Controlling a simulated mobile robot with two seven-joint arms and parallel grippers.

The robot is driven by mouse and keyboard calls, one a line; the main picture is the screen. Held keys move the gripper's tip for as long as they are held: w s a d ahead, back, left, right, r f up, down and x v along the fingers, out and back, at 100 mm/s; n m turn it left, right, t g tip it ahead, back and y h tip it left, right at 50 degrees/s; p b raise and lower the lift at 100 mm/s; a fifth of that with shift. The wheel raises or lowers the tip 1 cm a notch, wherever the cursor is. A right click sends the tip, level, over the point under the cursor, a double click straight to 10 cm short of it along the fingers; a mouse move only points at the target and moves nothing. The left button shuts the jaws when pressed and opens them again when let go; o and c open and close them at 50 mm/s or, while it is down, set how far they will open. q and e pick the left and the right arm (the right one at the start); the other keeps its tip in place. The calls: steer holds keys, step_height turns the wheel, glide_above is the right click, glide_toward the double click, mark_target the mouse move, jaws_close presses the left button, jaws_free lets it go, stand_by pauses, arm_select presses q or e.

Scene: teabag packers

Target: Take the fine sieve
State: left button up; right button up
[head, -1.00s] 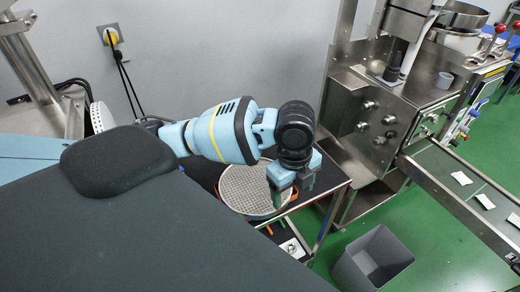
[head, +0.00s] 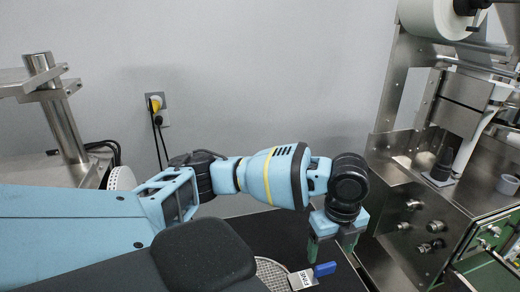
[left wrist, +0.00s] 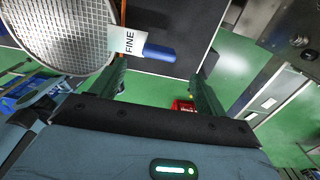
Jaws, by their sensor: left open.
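The fine sieve is a round mesh disc (head: 270,272) with a white "FINE" tag (head: 303,279) and a blue handle (head: 325,269). In the head view my dark body hides most of the mesh. In the left wrist view the mesh (left wrist: 65,30) fills the upper left, and the tag (left wrist: 128,42) and handle (left wrist: 158,53) lie at top middle. My left gripper (head: 335,252) is open and empty, pointing down above the handle. In the left wrist view the handle shows between the open fingers (left wrist: 158,75), apparently beyond their tips. My right gripper is not in view.
The sieve is over a dark tabletop (head: 283,228). A steel packing machine (head: 425,190) stands close on the right, beside my gripper. A wall with a yellow plug (head: 155,104) is behind. Green floor shows past the table edge in the left wrist view.

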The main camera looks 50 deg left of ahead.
mark_target(326, 265)
arm_select(q)
steer(key=shift+w+f, duration=0.1)
steer(key=shift+f, duration=1)
steer(key=shift+a+f, duration=0.15)
steer(key=shift+f, duration=2.2)
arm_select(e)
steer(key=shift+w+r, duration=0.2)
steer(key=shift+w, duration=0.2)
arm_select(q)
steer(key=shift+c, duration=0.3)
steer(key=c, duration=1.1)
steer(key=shift+c, duration=0.2)
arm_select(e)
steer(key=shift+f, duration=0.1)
arm_select(q)
steer(key=shift+r, duration=0.1)
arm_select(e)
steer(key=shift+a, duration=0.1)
